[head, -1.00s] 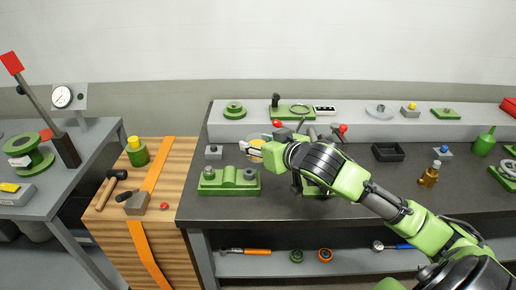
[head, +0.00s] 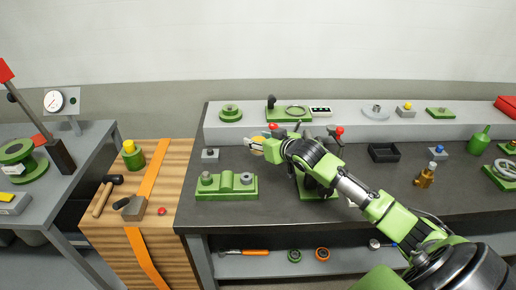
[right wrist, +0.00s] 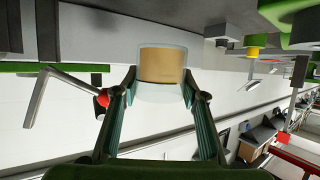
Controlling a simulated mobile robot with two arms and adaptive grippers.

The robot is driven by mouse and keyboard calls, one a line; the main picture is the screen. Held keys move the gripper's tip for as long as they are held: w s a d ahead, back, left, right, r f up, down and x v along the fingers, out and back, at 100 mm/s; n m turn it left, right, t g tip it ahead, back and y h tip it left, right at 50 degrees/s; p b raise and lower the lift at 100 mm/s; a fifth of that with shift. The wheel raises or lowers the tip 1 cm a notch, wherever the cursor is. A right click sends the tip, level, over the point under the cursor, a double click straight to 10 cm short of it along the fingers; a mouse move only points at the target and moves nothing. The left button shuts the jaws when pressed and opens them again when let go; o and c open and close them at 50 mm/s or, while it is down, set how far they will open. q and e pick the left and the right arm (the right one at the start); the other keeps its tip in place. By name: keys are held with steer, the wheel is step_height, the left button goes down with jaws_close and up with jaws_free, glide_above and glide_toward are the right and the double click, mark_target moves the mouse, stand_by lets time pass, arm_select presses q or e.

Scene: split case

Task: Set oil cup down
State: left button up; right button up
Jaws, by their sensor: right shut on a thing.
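The oil cup (head: 257,147) is a small clear cup with amber content. It shows large in the right wrist view (right wrist: 161,68), between the fingers of my right gripper (right wrist: 160,92). My right gripper (head: 264,147) is shut on the cup over the left part of the dark bench, behind the green block with round parts. In the wrist view the cup's far end is close to the grey and dark bench surfaces. I cannot tell whether it touches them. My left gripper is not in view.
The green block (head: 226,187) stands in front of the cup, and a small grey block (head: 210,155) stands to its left. A green-based device with red knobs (head: 338,131) is close by my right arm. A raised grey shelf (head: 360,132) runs behind.

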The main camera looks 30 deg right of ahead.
steer(key=shift+w+d+f, duration=0.35)
steer(key=shift+w+f, duration=0.25)
steer(key=shift+f, duration=0.15)
steer(key=shift+w+d+f, duration=0.3)
steer(key=shift+w+f, duration=0.25)
steer(key=shift+f, duration=0.15)
steer(key=shift+f+p, duration=0.4)
steer(key=shift+f, duration=1.2)
steer(key=shift+f, duration=0.15)
steer(key=o, duration=1.3)
steer(key=shift+r, duration=0.2)
steer(key=shift+s, duration=0.25)
steer(key=v, duration=1.1)
steer(key=shift+s+r, duration=0.1)
steer(key=shift+s, duration=0.15)
